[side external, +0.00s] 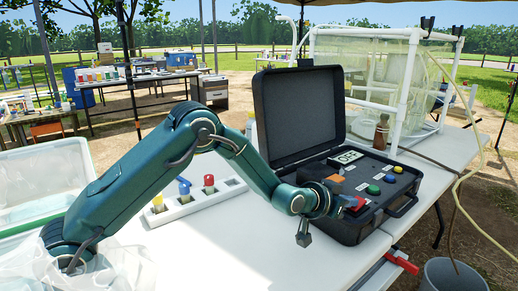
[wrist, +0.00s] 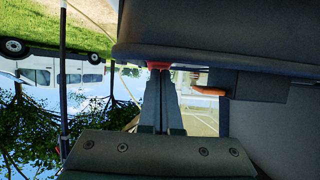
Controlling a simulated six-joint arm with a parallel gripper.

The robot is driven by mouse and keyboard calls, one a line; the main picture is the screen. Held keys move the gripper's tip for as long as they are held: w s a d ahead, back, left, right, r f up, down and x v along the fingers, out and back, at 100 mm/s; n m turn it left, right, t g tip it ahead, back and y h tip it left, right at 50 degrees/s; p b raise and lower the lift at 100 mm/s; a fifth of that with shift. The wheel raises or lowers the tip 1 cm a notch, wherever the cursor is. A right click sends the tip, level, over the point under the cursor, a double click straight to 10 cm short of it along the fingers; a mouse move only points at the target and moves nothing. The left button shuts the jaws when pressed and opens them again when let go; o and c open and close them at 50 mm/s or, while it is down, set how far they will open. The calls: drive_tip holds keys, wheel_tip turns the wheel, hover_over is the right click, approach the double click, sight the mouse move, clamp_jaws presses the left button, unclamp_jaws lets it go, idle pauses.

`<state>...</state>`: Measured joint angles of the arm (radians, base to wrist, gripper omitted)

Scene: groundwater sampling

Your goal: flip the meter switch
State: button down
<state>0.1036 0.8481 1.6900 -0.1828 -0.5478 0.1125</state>
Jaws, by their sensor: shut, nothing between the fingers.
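The meter (side external: 305,108) is an open black case on the white table, with its lid raised. Its panel carries a lit display (side external: 345,156), an orange part (side external: 334,178) and several coloured knobs. A red switch (side external: 355,203) is at the panel's near left corner. My gripper (side external: 340,207) is shut and empty, right beside the red switch; I cannot tell whether they touch. In the wrist view, the closed fingers (wrist: 160,80) point at a red part (wrist: 158,65), most likely the switch, mostly hidden. An orange part (wrist: 208,91) shows to their right.
A white rack (side external: 190,206) with red, blue and yellow-capped items stands left of the case, behind my arm. A brown bottle (side external: 381,132) and a white-framed clear enclosure (side external: 370,65) stand behind the case. A grey bucket (side external: 452,275) is below the table's right edge.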

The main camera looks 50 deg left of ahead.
drive_tip(key=shift+s+f, duration=0.15)
drive_tip(key=shift+f, duration=0.05)
drive_tip(key=shift+r, duration=0.8)
drive_tip(key=shift+r, duration=0.1)
drive_tip(key=shift+r, duration=0.2)
drive_tip(key=r, duration=0.4)
drive_tip(key=shift+s, duration=0.35)
drive_tip(key=s, duration=1)
